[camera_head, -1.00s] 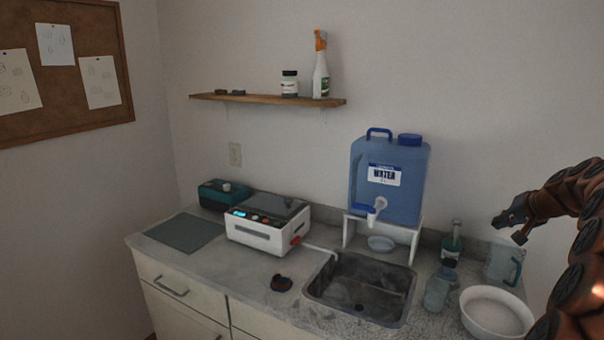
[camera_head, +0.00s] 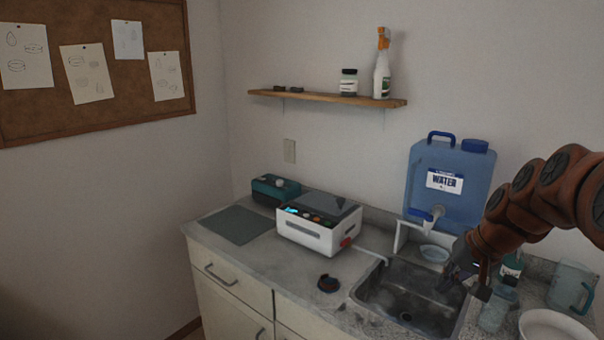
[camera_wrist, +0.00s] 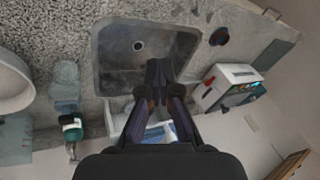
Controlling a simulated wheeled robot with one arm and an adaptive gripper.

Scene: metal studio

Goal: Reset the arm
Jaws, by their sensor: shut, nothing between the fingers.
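My arm reaches in from the right edge in the head view. My gripper (camera_head: 468,285) points downward in front of the right part of the sink (camera_head: 385,293). In the wrist view my gripper (camera_wrist: 158,70) has its fingers together with nothing between them, over the edge of the sink (camera_wrist: 112,55). How high it is above the counter I cannot tell.
A blue water jug (camera_head: 448,185) on a white stand is behind the sink. A white device (camera_head: 313,228) stands left of it. A soap bottle (camera_head: 511,268), a glass pitcher (camera_head: 568,285) and a white bowl (camera_head: 550,328) are at the right. A shelf (camera_head: 325,97) hangs above.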

